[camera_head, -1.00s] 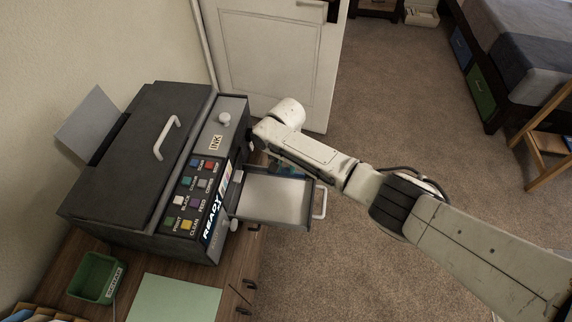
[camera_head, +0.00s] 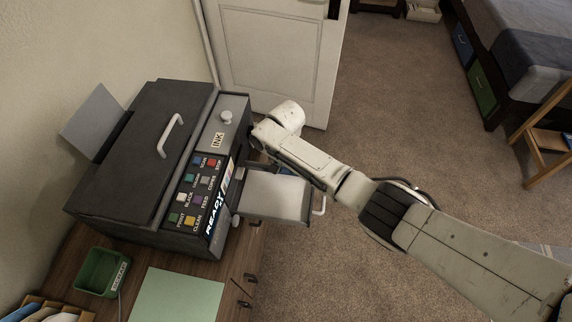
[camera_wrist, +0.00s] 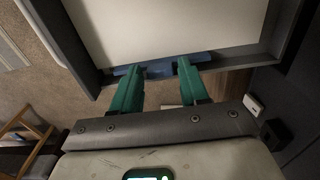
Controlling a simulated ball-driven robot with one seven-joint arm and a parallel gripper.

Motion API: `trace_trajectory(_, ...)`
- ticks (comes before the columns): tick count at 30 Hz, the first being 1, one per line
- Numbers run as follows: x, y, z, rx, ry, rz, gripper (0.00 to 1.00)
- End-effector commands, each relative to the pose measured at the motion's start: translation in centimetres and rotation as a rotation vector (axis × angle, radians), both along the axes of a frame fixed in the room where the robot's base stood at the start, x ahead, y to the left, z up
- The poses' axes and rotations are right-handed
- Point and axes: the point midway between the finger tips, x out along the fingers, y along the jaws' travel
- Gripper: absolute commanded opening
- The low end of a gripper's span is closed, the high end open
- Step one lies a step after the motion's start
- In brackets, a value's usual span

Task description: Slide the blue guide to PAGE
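The blue guide (camera_wrist: 159,69) shows in the wrist view as a bar along the near edge of the pulled-out paper tray (camera_head: 277,194), against the white sheet. My gripper (camera_wrist: 158,67) has two green fingers with their tips at the guide. The fingers stand apart, with a blue part of the guide between the tips; I cannot tell whether they clamp it. In the head view my arm hides the fingers and most of the guide. The tray juts from the right side of the dark printer (camera_head: 147,165). No PAGE mark is readable.
The printer's front carries several coloured buttons, an INK label (camera_head: 217,140) and a READY display (camera_head: 216,207). A green box (camera_head: 101,271) and a pale green sheet (camera_head: 178,296) lie on the wooden desk. A white door (camera_head: 275,55) stands behind; carpet is open to the right.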

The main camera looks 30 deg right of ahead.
Motion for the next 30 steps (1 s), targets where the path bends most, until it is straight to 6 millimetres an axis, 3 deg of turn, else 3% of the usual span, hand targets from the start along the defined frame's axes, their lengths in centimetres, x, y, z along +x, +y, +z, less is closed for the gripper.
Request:
trace_trajectory(4, 0.0, 0.0, 0.0, 0.000, 0.000, 0.000, 0.57)
trace_trajectory(14, 0.0, 0.1, 0.6, 0.002, -0.001, 0.001, 0.57)
trace_trajectory(30, 0.1, 0.1, 9.5, 0.002, -0.001, 0.001, 0.57)
